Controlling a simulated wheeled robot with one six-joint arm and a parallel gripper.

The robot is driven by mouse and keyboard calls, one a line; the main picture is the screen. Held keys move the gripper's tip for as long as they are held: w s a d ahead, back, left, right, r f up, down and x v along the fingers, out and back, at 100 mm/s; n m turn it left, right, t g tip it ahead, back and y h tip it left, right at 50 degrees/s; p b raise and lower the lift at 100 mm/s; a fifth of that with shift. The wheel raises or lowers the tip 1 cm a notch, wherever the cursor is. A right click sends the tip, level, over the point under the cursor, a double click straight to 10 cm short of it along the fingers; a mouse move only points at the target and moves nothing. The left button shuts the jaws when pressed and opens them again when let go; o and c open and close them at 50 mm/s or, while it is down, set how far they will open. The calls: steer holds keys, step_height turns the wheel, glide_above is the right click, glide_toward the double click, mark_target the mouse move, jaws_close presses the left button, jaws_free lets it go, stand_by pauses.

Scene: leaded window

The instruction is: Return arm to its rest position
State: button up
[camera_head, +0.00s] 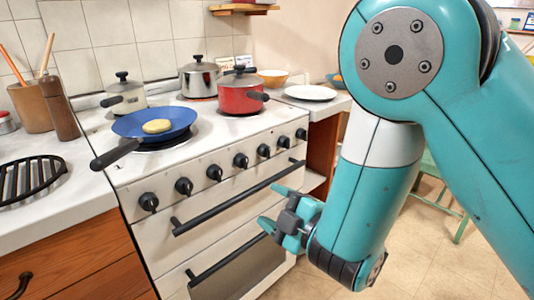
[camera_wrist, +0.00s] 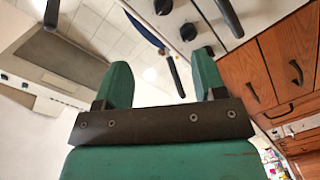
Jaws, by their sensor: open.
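My teal arm fills the right side of the head view, bent downward. My gripper (camera_head: 278,208) is in front of the stove's oven door, below the row of knobs, with its fingers pointing left. Its fingers are apart with nothing between them. The wrist view also shows my gripper (camera_wrist: 160,85) with two green fingers spread and empty. It appears apart from the stove (camera_head: 215,215), though the gap to the oven handle is hard to judge.
A blue pan (camera_head: 182,120) holding a round yellowish item (camera_head: 157,126) sits on the stove. A red pot (camera_head: 236,97), a steel pot (camera_head: 197,80) and a cream pot (camera_head: 124,97) stand behind. A white plate (camera_head: 310,92) lies right. Open floor (camera_head: 420,250) shows at lower right.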

steer(key=w+d+r+m+g+h, duration=0.1)
steer(key=d+r+m+g+h, duration=0.1)
steer(key=d+m+h, duration=0.75)
steer(key=s+d+r+m+g+y, duration=0.1)
steer(key=s+r+m+g, duration=0.3)
steer(key=s, duration=0.6)
steer(key=s+d+r+n+g+y, duration=0.1)
steer(key=s+d+r+g, duration=0.15)
steer(key=s+g, duration=0.55)
steer(key=s+r+t+p, duration=0.1)
steer(key=s+r+p, duration=0.2)
steer(key=r+p, duration=1.2)
steer(key=shift+s+a+r, duration=0.15)
steer(key=shift+a+r, duration=0.15)
steer(key=shift+r, duration=0.1)
steer(key=shift+c, duration=0.3)
